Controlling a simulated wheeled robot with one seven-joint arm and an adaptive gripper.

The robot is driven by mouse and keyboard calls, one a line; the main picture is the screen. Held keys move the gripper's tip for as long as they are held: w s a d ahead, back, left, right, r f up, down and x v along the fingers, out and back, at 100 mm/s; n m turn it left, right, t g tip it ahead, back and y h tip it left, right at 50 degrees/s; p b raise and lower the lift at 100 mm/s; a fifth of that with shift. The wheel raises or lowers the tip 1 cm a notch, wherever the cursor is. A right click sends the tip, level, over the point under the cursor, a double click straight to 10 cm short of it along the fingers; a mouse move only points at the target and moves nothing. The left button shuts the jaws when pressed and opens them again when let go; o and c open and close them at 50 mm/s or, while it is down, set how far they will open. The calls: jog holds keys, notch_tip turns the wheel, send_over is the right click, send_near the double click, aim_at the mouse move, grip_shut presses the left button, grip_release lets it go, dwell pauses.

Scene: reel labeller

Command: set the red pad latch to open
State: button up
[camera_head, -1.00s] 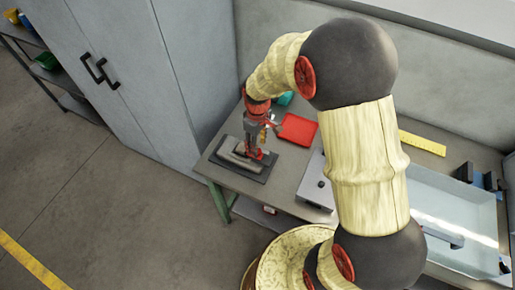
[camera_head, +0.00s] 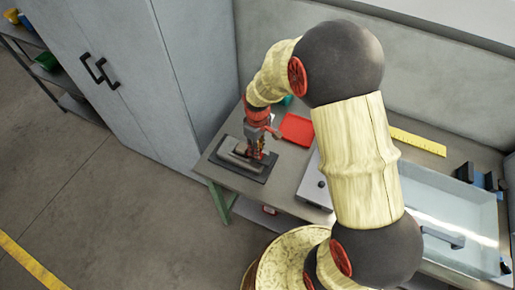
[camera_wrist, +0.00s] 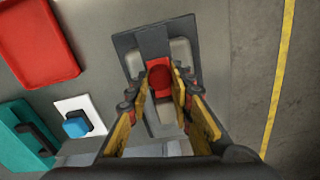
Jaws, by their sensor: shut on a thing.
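The labeller is a dark base plate with light grey rounded parts (camera_head: 238,158), lying at the left end of the bench; it also shows in the wrist view (camera_wrist: 183,55). The red pad latch (camera_wrist: 158,76) has a round red top over a red strip in the middle of the labeller. My gripper (camera_wrist: 163,73) is shut on the latch, with a fingertip on each side of it. In the head view my gripper (camera_head: 257,150) points down over the labeller and largely hides the latch. I cannot tell the latch's exact setting.
A red tray (camera_head: 298,128) lies behind the labeller. A white plate with a blue button (camera_wrist: 76,124) and a teal item with a dark handle (camera_wrist: 32,138) show in the wrist view. A grey box (camera_head: 314,190) stands to the right. A tall cabinet (camera_head: 150,75) rises at the left.

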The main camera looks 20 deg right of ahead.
grip_shut()
dwell(0.3)
jog(key=s+d, duration=0.2)
jog(key=shift+s+d+p, duration=0.3)
jog(key=shift+s+d, duration=0.05)
jog(key=shift+a, duration=0.1)
jog(key=o, duration=0.5)
grip_release()
jog(key=shift+o, duration=0.7)
